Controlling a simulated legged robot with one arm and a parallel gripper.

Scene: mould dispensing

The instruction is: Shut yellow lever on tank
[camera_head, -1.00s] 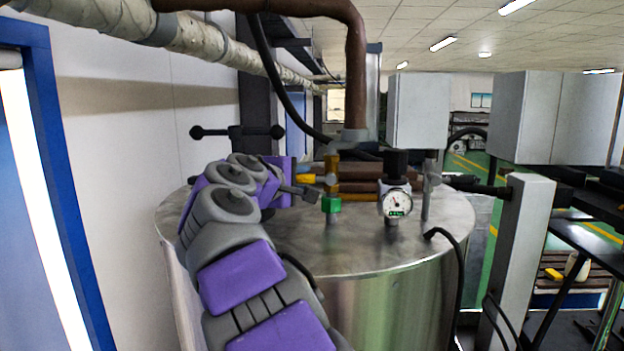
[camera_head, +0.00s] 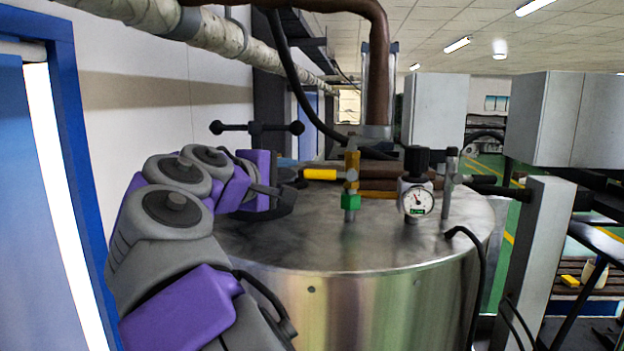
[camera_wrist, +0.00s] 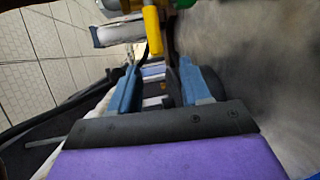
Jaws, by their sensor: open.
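The yellow lever (camera_head: 320,174) sticks out to the left, about level, from a yellow valve (camera_head: 351,172) with a green lower part. The valve stands on top of the steel tank (camera_head: 350,245). My gripper (camera_head: 290,188) is just left of the lever, above the tank top, and seems apart from it. In the wrist view the blue fingers of my gripper (camera_wrist: 160,78) are spread with nothing held. The lever (camera_wrist: 152,30) shows there beyond the fingertips, its end pointing toward the gap between them. The exact distance between fingers and lever cannot be told.
A pressure gauge (camera_head: 416,202) stands on the tank right of the valve. A brown pipe (camera_head: 378,70) rises behind it. A black T-shaped handle (camera_head: 256,128) is behind my gripper. A white wall (camera_head: 140,120) is close on the left. The front tank top is clear.

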